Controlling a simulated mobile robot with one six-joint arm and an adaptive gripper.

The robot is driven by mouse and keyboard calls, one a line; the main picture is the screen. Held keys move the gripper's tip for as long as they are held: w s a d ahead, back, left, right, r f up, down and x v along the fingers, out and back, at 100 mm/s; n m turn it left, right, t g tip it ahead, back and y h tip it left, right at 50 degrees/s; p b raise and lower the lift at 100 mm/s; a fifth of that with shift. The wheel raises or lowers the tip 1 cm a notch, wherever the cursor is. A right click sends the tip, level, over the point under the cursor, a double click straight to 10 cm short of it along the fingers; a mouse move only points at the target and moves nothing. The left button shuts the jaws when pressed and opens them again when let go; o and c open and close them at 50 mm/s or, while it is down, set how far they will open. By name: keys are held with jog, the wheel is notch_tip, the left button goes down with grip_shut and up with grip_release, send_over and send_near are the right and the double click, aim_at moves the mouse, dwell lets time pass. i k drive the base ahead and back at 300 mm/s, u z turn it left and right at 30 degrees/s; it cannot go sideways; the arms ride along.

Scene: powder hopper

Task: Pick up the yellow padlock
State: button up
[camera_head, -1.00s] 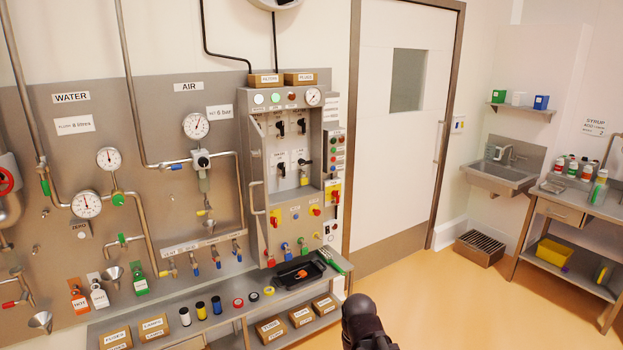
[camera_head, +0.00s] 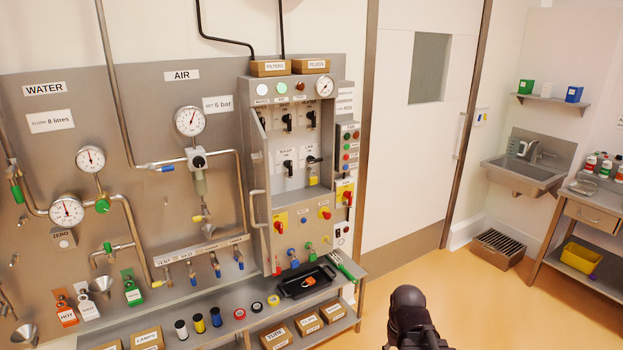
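The yellow padlock (camera_head: 313,179) is small and hangs upright below a black rotary switch (camera_head: 313,160) at the right of the lower switch row, inside the recess of the grey control cabinet (camera_head: 291,232). The picture is too small to show its shackle clearly. A dark rounded part of my arm shows at the bottom, right of the centre, well below and to the right of the padlock. My gripper's fingers do not show. Nothing stands in front of the padlock in this view.
The cabinet's open door with its handle (camera_head: 257,208) stands left of the recess. Below, a bench (camera_head: 345,267) holds a black tray (camera_head: 294,292) with an orange item and several tape rolls. Open floor (camera_head: 480,315) lies at the right, before the door.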

aim_at(313, 180)
jog(key=u, duration=0.4)
jog(key=i, duration=0.9)
jog(key=u, duration=0.55)
